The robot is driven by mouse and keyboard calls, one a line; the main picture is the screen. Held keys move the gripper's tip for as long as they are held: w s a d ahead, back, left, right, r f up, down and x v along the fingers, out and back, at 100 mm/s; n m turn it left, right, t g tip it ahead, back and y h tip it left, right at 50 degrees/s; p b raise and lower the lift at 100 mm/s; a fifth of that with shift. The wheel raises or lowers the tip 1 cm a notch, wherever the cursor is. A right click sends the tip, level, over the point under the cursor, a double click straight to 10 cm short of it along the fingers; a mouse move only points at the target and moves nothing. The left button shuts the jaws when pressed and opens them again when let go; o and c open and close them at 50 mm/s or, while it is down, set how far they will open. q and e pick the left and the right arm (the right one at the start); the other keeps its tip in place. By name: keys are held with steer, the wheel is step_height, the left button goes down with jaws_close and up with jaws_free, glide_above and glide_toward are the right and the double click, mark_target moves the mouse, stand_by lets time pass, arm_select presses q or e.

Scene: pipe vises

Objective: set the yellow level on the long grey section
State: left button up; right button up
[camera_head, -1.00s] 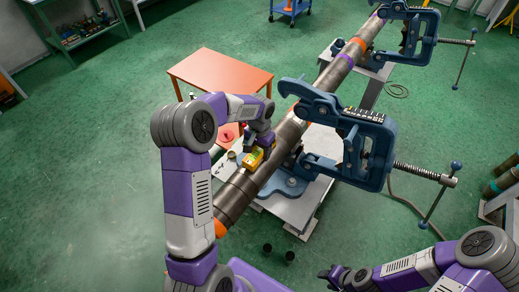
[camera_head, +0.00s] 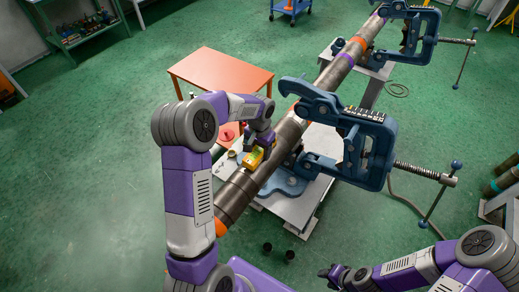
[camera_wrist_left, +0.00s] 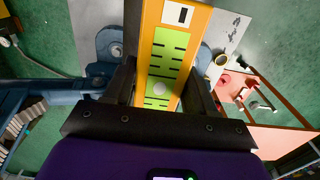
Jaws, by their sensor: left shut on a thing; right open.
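The yellow level (camera_head: 253,158) is held in my left gripper (camera_head: 262,147). It lies along the top of the long grey section (camera_head: 238,192), near that pipe's lower-left end; I cannot tell whether it touches the pipe. The level hides most of the pipe there. My right gripper (camera_head: 334,277) is open and empty at the bottom, well away from the pipe.
A blue vise (camera_head: 355,140) with a long screw stands right of the pipe. A second vise (camera_head: 415,35) grips farther up. An orange table (camera_head: 222,75) stands behind my left arm. A grey stand (camera_head: 295,207) is under the near vise. Green floor is clear at left.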

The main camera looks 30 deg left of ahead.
arm_select(q)
steer(key=shift+f+b, duration=0.3)
steer(key=shift+f, duration=0.1)
stand_by(0.5)
steer(key=o, duration=1.4)
steer(key=shift+o, duration=0.2)
steer(key=shift+r+p, duration=2.55)
steer(key=shift+r, duration=0.95)
